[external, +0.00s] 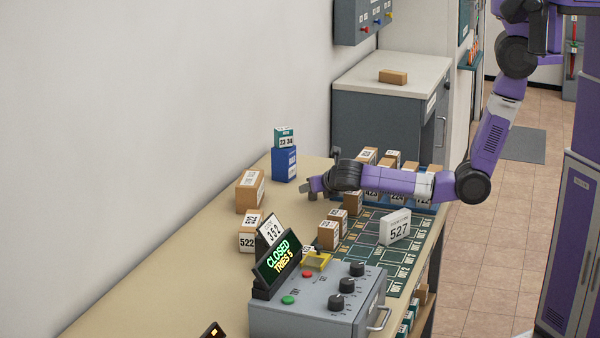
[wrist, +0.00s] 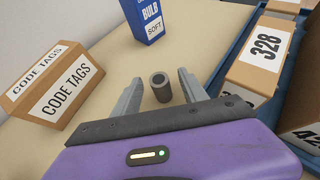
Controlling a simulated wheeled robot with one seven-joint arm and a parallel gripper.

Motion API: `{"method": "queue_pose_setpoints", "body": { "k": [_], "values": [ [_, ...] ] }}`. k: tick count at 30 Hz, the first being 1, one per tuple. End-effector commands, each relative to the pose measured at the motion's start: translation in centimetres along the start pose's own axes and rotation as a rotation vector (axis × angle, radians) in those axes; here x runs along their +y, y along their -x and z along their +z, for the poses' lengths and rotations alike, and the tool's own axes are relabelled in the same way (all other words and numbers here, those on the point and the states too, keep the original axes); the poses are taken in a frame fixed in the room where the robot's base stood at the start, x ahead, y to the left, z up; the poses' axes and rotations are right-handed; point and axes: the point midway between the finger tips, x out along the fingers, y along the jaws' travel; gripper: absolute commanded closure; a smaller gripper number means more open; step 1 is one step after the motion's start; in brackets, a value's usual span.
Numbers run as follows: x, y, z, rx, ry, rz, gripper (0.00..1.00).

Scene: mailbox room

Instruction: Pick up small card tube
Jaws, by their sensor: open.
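The small card tube (wrist: 160,87) is a short grey-brown hollow cylinder in the wrist view. It stands on the beige table, with its round opening showing. My gripper (wrist: 158,88) is open, with one grey finger on each side of the tube, and the gap between them is empty apart from it. I cannot tell whether either finger touches the tube. In the external view my gripper (external: 308,190) is low over the table, reaching in from the right, and the tube cannot be made out there.
A "CODE TAGS" box (wrist: 60,85) stands left of the gripper, a blue "BULB" box (wrist: 148,20) beyond it. A blue tray (wrist: 228,55) with a box marked 328 (wrist: 258,50) is close on the right. A grey control box (external: 300,315) stands at the table's front.

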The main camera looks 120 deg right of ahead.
Motion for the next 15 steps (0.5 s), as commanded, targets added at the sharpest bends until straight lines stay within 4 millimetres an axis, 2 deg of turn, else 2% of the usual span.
{"method": "queue_pose_setpoints", "body": {
  "k": [3, 6, 15],
  "values": [
    [-0.1, -2.1, 0.3, -0.001, -0.003, -0.004, 0.49],
    [0.0, -3.3, 0.3, -0.001, -0.002, -0.002, 0.49],
    [0.0, -4.1, 0.3, -0.002, -0.004, 0.0, 0.49]
  ]
}}
